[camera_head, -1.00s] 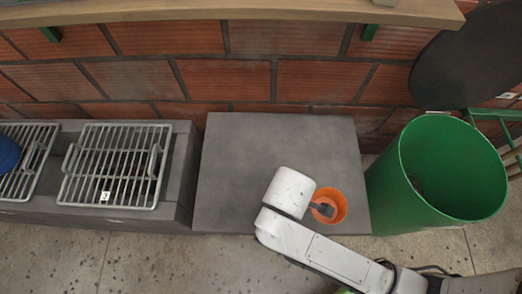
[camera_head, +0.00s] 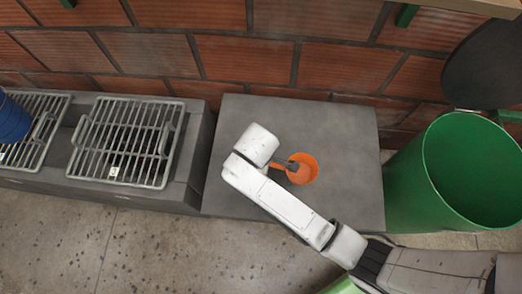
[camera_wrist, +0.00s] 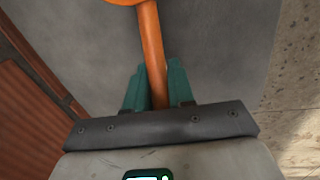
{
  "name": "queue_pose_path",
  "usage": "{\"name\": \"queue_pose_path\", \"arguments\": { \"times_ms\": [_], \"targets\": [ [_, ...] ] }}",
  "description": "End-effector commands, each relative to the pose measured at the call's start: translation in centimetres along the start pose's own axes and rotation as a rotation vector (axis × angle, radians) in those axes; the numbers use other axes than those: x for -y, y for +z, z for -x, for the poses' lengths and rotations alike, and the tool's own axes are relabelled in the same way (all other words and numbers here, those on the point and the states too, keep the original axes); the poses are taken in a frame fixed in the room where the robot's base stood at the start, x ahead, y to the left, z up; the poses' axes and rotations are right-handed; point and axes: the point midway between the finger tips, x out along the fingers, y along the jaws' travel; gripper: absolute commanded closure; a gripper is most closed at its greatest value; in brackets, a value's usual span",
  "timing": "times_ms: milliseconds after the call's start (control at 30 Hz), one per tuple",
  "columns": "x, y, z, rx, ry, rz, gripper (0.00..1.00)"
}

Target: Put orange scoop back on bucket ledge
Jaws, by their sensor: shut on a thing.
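The orange scoop (camera_head: 304,170) shows over the grey block, its round cup seen from above. My gripper (camera_head: 291,166) is shut on its handle. In the wrist view the orange handle (camera_wrist: 151,42) runs up between the green fingers of my gripper (camera_wrist: 156,88), and the cup is mostly cut off at the top edge. I cannot tell how high the scoop is above the block. A large open green bucket (camera_head: 402,192) stands right of the block. A blue bucket-like thing (camera_head: 12,120) is partly in view at the far left. No ledge is clearly visible.
The grey block (camera_head: 240,112) has a bare top around the scoop. Metal grates (camera_head: 150,112) lie on a lower grey bench at left. A brick wall (camera_head: 245,60) stands behind, with a wooden shelf edge (camera_head: 470,5) at top right.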

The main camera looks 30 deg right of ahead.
Motion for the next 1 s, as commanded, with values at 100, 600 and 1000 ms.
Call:
{"name": "queue_pose_path", "arguments": {
  "times_ms": [100, 600, 1000],
  "targets": [
    [-0.2, -0.3, -0.5, 0.0, 0.0, 0.0, 1.0],
    [0.2, -0.7, -3.9, 0.0, 0.0, 0.0, 1.0],
    [0.2, -0.7, -4.1, 0.0, 0.0, 0.0, 0.54]
  ]
}}
